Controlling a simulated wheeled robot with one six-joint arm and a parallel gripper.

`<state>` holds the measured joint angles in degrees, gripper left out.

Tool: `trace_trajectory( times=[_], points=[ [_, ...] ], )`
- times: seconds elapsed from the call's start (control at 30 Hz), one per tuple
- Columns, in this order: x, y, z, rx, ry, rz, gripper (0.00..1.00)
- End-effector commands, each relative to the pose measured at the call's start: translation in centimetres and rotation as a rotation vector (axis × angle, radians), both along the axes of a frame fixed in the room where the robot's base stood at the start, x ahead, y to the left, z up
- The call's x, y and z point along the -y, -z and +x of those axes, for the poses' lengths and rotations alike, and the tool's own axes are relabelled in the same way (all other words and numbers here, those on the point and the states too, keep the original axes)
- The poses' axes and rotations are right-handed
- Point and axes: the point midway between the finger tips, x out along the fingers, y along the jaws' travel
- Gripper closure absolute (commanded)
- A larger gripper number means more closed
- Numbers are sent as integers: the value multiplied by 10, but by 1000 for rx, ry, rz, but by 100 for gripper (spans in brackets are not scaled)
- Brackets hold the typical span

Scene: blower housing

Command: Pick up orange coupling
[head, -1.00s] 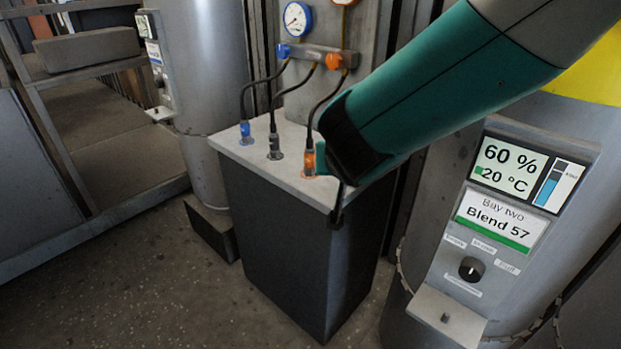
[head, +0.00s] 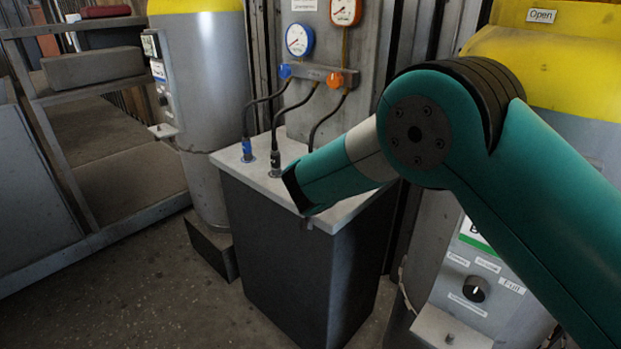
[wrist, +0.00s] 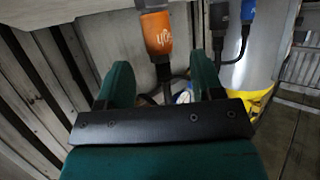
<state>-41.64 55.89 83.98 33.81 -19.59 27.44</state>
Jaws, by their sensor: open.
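The orange coupling (wrist: 157,33) hangs at the top middle of the wrist view, with pale lettering on its side and a dark hose at its lower end. My gripper (wrist: 160,62) is open and empty, its two green fingers apart. In the picture the coupling lies above the gap between the fingertips, roughly centred. The fingers do not appear to touch it; the exact distance is hard to tell. In the head view my arm hides the coupling, and my fingers do not show there.
The grey pedestal top (head: 228,158) also carries a blue coupling (head: 246,145) and a black coupling (head: 275,160), left of my arm. Their hoses rise to a valve bar (head: 312,73) below two gauges. Yellow-topped cylinders stand on both sides. Open floor lies in front.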

Motion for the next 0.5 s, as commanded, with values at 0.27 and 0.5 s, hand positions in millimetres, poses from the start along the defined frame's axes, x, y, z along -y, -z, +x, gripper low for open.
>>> trace_trajectory(
  times=[0.27,0.5],
  points=[
    [-3,14,36,0,2,0,39],
    [-5,17,46,0,0,0,39]
  ],
)
